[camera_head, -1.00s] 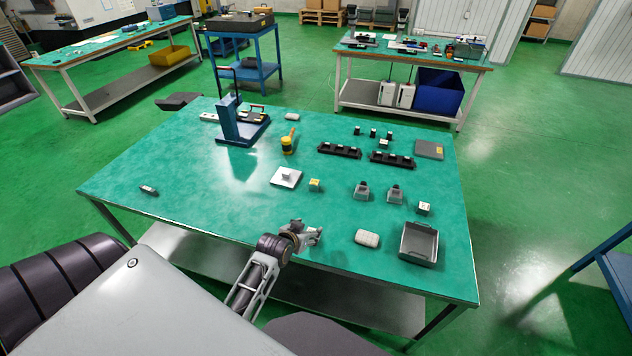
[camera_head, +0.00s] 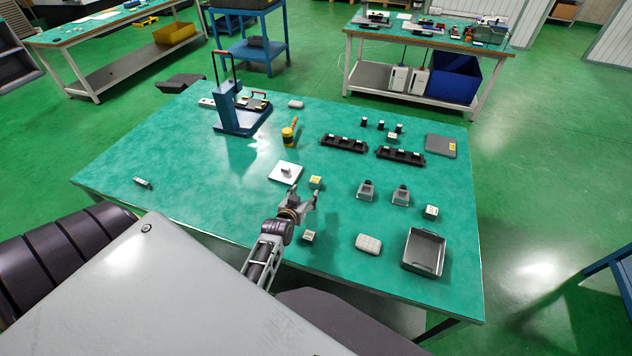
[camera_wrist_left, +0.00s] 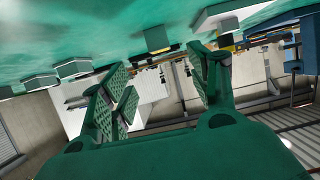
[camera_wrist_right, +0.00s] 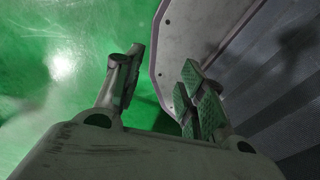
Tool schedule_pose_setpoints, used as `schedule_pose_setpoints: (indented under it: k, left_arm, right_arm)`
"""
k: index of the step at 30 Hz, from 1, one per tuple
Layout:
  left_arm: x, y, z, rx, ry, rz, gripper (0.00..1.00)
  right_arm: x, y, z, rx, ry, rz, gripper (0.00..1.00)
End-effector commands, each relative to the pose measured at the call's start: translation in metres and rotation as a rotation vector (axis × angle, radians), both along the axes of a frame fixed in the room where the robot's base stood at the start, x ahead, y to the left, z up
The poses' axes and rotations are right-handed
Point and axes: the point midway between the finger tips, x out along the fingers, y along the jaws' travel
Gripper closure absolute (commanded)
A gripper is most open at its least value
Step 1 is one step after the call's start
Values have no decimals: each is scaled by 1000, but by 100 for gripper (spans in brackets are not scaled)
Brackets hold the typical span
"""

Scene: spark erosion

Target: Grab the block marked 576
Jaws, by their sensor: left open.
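Several small pale blocks sit on the green table: a yellow-topped one (camera_head: 316,182) by the white plate, a white one (camera_head: 309,236) near the front edge, one (camera_head: 431,211) at the right and one (camera_head: 392,136) at the back. Their markings are too small to read, so I cannot tell which is 576. My left gripper (camera_head: 303,194) is open and empty over the table, just short of the yellow-topped block. In the left wrist view a small block (camera_wrist_left: 157,40) shows beyond the open fingers. My right gripper (camera_wrist_right: 160,82) is open and empty, away from the table.
The white plate (camera_head: 285,172) with a knob lies left of the yellow-topped block. Two grey holders (camera_head: 366,190), a pale rounded bar (camera_head: 368,243) and a grey tray (camera_head: 424,250) stand to the right. A blue press (camera_head: 238,112) is at back left. The table's left front is mostly clear.

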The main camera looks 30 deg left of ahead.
Motion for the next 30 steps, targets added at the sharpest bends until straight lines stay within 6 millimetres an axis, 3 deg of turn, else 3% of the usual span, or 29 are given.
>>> schedule_pose_setpoints:
  k: [13, 30]
  left_arm:
    - [6, 1, -4, 0, 1, 0, 39]
    - [33, 8, -15, 0, 0, 0, 39]
  right_arm:
    - [-4, -10, -8, -12, 6, 4, 60]
    - [0, -3, -33, -3, 0, 2, 60]
